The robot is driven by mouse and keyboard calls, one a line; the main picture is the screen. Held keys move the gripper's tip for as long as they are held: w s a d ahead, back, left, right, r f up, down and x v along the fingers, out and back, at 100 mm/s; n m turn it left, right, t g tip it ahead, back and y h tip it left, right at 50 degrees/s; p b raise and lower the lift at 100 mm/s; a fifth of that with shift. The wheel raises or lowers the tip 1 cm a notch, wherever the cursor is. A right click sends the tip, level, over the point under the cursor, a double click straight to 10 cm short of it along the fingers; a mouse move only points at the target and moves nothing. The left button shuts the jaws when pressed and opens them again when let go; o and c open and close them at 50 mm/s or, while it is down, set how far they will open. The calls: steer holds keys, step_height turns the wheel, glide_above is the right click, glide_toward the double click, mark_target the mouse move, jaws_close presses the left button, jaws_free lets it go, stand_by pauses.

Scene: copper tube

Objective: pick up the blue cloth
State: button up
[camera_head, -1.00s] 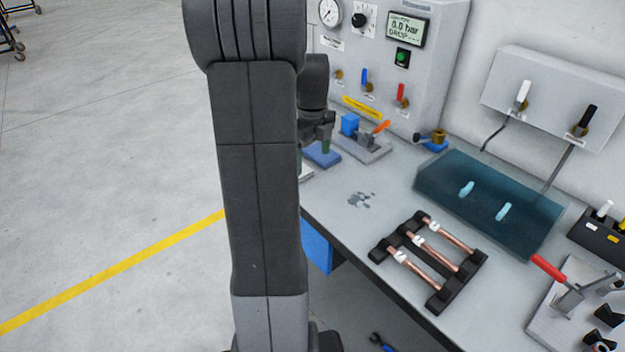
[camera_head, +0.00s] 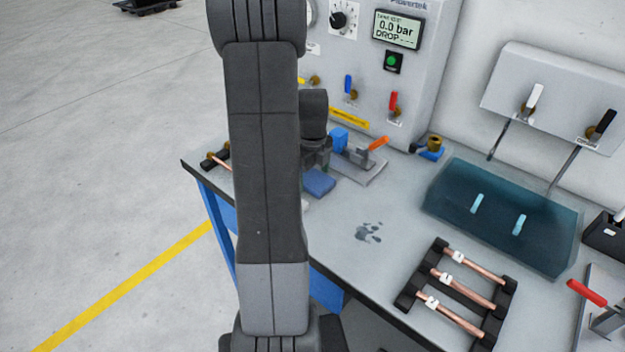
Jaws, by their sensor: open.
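The blue cloth (camera_head: 319,183) lies flat on the workbench (camera_head: 345,262), just right of my arm, with its left part hidden behind the arm. My gripper (camera_head: 318,160) shows only in part beside my arm, close to the far side of the cloth in the picture. It is open and I see nothing held in it. The fingertips are too small and dark to tell whether they touch the cloth.
A clamp fixture with an orange handle (camera_head: 378,143) stands close behind the cloth. Dark wet spots (camera_head: 369,232) mark the bench. A black rack (camera_head: 437,245) holds copper tubes. A teal water tank (camera_head: 545,205) stands at right, a gauge panel (camera_head: 425,75) behind.

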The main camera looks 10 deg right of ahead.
mark_target(312, 178)
steer(key=c, duration=1.1)
steer(key=shift+o, duration=0.2)
step_height(312, 178, up, 10)
steer(key=shift+b, duration=0.4)
steer(key=o, duration=0.4)
steer(key=c, duration=0.3)
